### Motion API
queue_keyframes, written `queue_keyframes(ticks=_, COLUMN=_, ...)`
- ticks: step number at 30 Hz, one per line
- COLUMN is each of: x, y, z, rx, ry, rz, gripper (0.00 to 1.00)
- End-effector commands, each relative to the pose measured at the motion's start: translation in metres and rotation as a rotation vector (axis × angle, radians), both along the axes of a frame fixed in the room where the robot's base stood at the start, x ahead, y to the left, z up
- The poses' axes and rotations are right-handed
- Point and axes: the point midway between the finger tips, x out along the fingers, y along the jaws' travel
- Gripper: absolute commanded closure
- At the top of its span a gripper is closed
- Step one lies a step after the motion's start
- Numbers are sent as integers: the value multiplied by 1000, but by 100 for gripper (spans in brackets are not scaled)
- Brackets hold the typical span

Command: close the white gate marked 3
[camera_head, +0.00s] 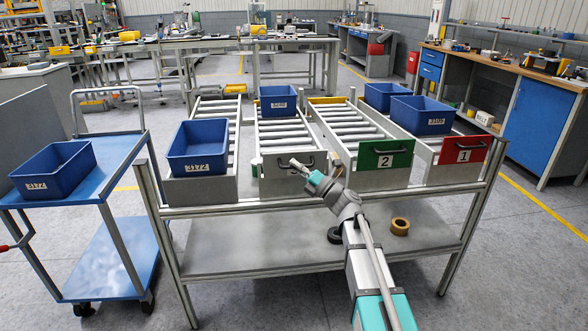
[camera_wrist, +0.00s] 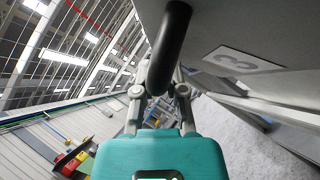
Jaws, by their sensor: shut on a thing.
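The white gate (camera_head: 268,163) marked 3 is at the front end of the second roller lane from the left. In the wrist view its pale panel (camera_wrist: 215,30) with the label 3 fills the upper right. Its black bar handle (camera_wrist: 173,35) runs down between my fingers. My gripper (camera_wrist: 159,90) is shut on this handle; it also shows in the head view (camera_head: 297,166), in front of the gate, and hides part of the label and handle. I cannot tell the gate's exact angle.
The green gate 2 (camera_head: 385,153) and red gate 1 (camera_head: 464,150) are to the right. A blue bin (camera_head: 278,99) is at the far end of lane 3. Another blue bin (camera_head: 197,148) is at the front of the left lane. A blue cart (camera_head: 110,160) stands left.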

Motion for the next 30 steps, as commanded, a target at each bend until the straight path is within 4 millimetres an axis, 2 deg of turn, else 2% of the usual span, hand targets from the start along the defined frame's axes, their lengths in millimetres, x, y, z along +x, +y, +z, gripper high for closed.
queue_keyframes(ticks=3, x=8, y=4, z=8, rx=-2, ry=-2, rz=5, gripper=100)
queue_keyframes(ticks=12, x=19, y=6, z=13, rx=-1, ry=-2, rz=6, gripper=100)
queue_keyframes(ticks=28, x=20, y=8, z=13, rx=-3, ry=-2, rz=7, gripper=100)
queue_keyframes(ticks=29, x=20, y=8, z=13, rx=-3, ry=-2, rz=7, gripper=81)
queue_keyframes(ticks=30, x=20, y=8, z=13, rx=-3, ry=-2, rz=7, gripper=74)
